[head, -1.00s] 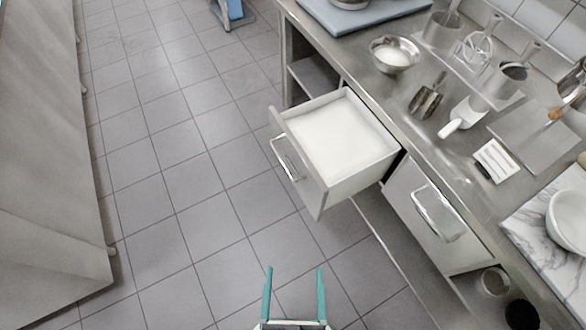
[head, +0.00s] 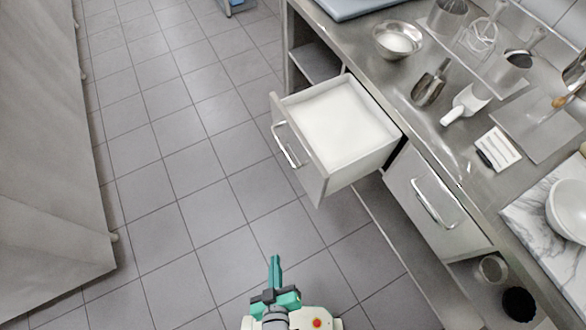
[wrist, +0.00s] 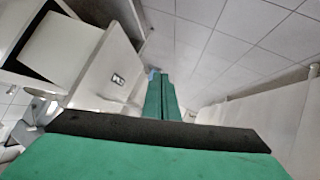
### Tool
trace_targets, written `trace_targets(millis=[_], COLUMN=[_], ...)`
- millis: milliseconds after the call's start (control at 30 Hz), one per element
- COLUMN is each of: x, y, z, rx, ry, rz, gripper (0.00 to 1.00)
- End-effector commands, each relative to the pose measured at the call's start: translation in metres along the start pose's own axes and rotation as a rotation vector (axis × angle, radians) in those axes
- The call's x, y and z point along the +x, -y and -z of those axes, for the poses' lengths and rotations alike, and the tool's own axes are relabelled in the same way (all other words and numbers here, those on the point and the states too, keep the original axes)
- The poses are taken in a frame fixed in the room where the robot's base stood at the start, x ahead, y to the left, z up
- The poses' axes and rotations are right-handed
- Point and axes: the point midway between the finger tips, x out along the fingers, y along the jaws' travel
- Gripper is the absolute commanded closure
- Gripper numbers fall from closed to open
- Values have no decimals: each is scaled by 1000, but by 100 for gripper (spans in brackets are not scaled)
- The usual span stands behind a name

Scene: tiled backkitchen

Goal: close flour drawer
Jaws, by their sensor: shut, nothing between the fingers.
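The flour drawer (head: 340,130) stands pulled out from the steel counter, filled with white flour. Its grey front panel and bar handle (head: 287,146) face the aisle. My gripper (head: 275,262) is at the bottom of the head view, over the floor in front of the drawer and apart from it. Its green fingers are together and hold nothing. In the wrist view the shut fingers (wrist: 160,95) point ahead, and the open drawer (wrist: 62,50) shows at the left.
A second drawer (head: 432,200) beside it is shut. The counter top holds a metal bowl (head: 398,40), a scoop (head: 430,84), a white card (head: 498,149) and a marble board (head: 545,215). A steel unit (head: 45,150) lines the left. The tiled floor between is clear.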

Motion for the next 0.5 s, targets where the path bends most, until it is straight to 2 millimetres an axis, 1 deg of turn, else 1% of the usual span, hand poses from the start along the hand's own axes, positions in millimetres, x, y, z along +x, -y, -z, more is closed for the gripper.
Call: trace_targets(millis=[33,100,200,300,367,500], x=[19,42,71,99,114,148], y=[15,34,56,72,79,85], z=[-11,-29,-52,-71,-79,-90], rx=[-80,-205,-388,-578,-694,-965], ry=[37,99,185,268,316,432], rz=[27,63,110,148,166,189], gripper=[100,100,100,100,100,100])
